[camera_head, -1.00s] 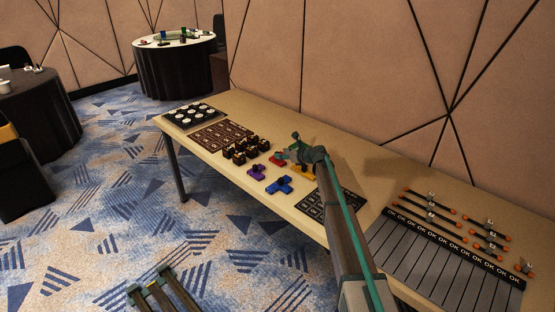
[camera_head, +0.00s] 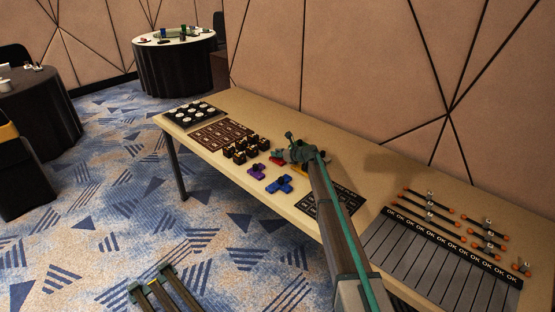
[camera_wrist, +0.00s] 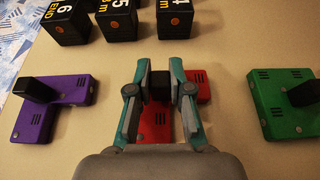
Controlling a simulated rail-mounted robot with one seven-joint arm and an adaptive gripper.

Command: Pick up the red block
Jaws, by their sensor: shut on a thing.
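The red block (camera_wrist: 154,128) lies flat on the table in the middle of the wrist view, with a black knob (camera_wrist: 159,86) standing up on it. My gripper (camera_wrist: 160,78) is shut on that knob, one teal-sided finger on each side. The gripper body hides the near part of the view. In the head view the red block (camera_head: 277,160) shows just left of my gripper, partly covered by it. I cannot see a gap under the block.
A purple block (camera_wrist: 42,108) lies to the left and a green block (camera_wrist: 285,107) to the right, both apart from the red one. Black numbered cubes (camera_wrist: 119,22) stand just beyond. A blue block (camera_head: 278,185) lies nearer the table's front edge.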

